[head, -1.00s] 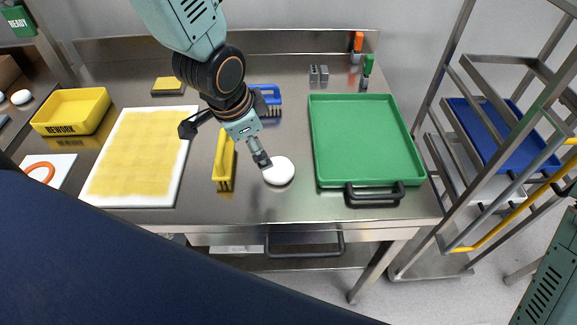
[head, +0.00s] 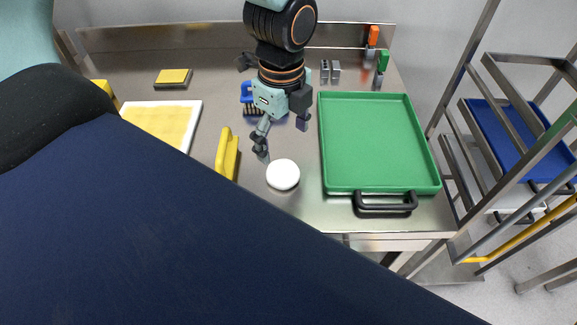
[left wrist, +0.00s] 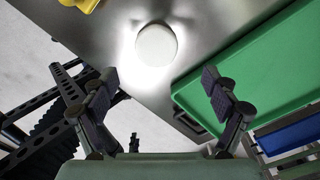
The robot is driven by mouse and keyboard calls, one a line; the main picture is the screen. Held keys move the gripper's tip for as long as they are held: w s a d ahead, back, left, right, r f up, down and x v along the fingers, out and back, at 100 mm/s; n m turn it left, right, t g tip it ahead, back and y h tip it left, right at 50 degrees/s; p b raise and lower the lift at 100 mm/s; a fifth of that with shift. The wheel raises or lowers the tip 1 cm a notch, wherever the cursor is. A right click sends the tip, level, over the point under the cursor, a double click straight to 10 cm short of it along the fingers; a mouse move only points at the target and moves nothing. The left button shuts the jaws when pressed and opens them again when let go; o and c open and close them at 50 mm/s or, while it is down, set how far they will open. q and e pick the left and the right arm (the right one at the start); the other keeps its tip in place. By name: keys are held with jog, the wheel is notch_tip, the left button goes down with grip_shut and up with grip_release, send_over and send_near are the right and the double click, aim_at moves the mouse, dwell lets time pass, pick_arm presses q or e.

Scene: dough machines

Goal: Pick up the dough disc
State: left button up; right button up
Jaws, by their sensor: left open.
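The dough disc (head: 283,174) is a round white piece lying flat on the steel table, between a yellow-handled tool and the green tray. It also shows at the top middle of the left wrist view (left wrist: 156,45). My left gripper (head: 282,140) is open and empty, just behind the disc in the head view, with one finger close to its far left edge. In the left wrist view my left gripper (left wrist: 158,88) has its fingers spread, and the disc lies beyond and between them. I cannot tell whether a finger touches it. My right gripper is not in view.
The green tray (head: 432,186) with a black handle is right of the disc. The yellow-handled tool (head: 228,153) stands left, and a blue-handled brush (head: 247,93) lies behind the gripper. A metal rack (head: 465,65) holding a blue tray stands right. A dark blue shape covers the lower left.

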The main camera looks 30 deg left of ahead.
aim_at(283, 170)
pick_arm(q)
jog(key=shift+a+f, duration=0.15)
jog(key=shift+a, duration=0.1)
jog(key=shift+s+a+f, duration=0.1)
jog(key=shift+s+f, duration=0.1)
jog(key=shift+f, duration=0.05)
jog(key=shift+s+d+f+b, duration=0.15)
jog(key=shift+d+f+b, duration=0.1)
jog(key=shift+f, duration=0.3)
jog(key=shift+s+d+f+b, duration=0.15)
jog(key=shift+d+f+b, duration=0.05)
jog(key=shift+f, duration=0.35)
jog(key=f, duration=0.2)
jog(key=f+b, duration=0.1)
jog(key=f, duration=0.1)
jog(key=shift+w+a, duration=0.15)
jog(key=shift+w, duration=0.15)
jog(key=shift+f, duration=0.4)
jog(key=shift+s+f, duration=0.1)
jog(key=shift+s+d, duration=0.1)
jog(key=shift+d, duration=0.1)
jog(key=shift+a, duration=0.2)
jog(key=c, duration=0.5)
jog(key=shift+d, duration=0.15)
jog(key=c, duration=0.7)
